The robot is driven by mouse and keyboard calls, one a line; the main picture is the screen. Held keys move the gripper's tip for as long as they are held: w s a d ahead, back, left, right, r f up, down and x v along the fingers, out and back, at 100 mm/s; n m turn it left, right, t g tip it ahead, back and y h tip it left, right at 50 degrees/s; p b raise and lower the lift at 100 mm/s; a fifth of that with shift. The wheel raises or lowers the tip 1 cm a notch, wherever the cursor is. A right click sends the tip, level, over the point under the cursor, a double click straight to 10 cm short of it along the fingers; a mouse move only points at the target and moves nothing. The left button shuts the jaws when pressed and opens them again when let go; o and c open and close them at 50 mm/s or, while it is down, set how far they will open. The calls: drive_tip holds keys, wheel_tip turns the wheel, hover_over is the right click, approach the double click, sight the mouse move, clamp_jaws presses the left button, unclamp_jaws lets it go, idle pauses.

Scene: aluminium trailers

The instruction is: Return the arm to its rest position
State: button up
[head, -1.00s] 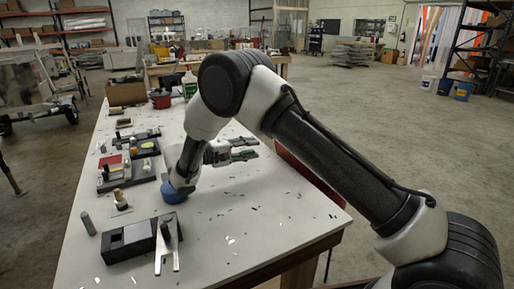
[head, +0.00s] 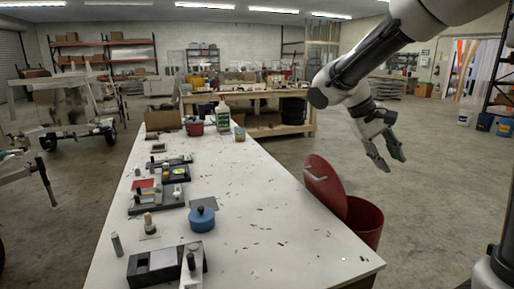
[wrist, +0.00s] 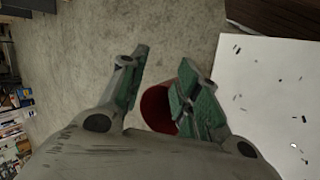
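My gripper (head: 383,160) hangs in the air at the right of the white table, above the floor and higher than the red bin. Its fingers point down and are spread apart. In the wrist view my gripper (wrist: 160,85) shows two green-padded fingers with nothing between them but floor and part of the red bin below. My arm reaches in from the upper right in the head view, raised clear of the table.
The white table (head: 262,215) holds a blue round container (head: 202,219), a black box (head: 150,268), dark trays (head: 157,198) and a red pot (head: 195,127). A red bin (head: 363,222) with its lid (head: 325,187) raised stands beside the table's right edge. Floor at the right is open.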

drive_tip(key=s+d+t+y, duration=0.1)
drive_tip(key=s+t+y, duration=0.1)
drive_tip(key=s, duration=0.7)
drive_tip(key=s+d+m+t+y, duration=0.1)
drive_tip(key=s+d+t+y, duration=0.1)
drive_tip(key=s, duration=0.8)
drive_tip(key=t+y, duration=0.1)
drive_tip(key=y, duration=0.1)
drive_tip(key=shift+y, duration=0.4)
